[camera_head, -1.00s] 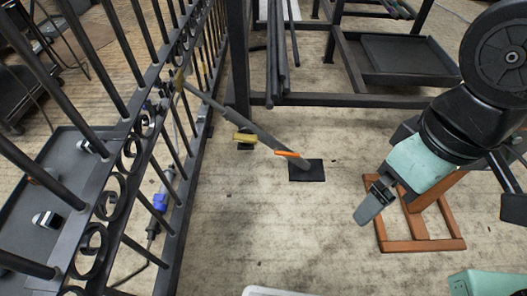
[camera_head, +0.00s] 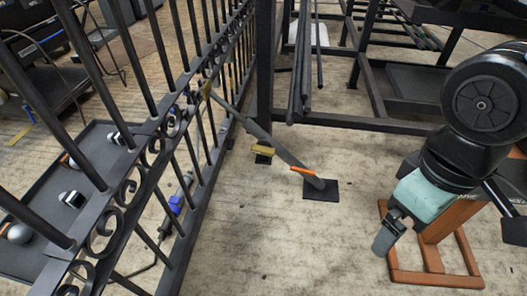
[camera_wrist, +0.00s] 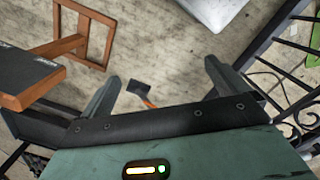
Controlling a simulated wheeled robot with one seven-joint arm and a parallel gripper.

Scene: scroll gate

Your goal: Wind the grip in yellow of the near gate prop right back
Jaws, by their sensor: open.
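A grey gate prop (camera_head: 265,137) slants from the black barred gate (camera_head: 120,190) down to a dark floor plate (camera_head: 321,190). An orange grip (camera_head: 303,170) lies along its lower end. My gripper (camera_head: 383,238) is open and empty, pointing down, right of the plate and apart from the prop. In the wrist view, the floor plate (camera_wrist: 140,88) and the orange grip (camera_wrist: 148,103) show between the spread fingers (camera_wrist: 162,88); no yellow grip is clear there.
A wooden stand (camera_head: 435,270) is beside my gripper at the right. A dark metal rack (camera_head: 345,118) with long bars stands behind the prop. A grey tray (camera_head: 35,190) with small items lies beyond the gate. The floor before the prop is clear.

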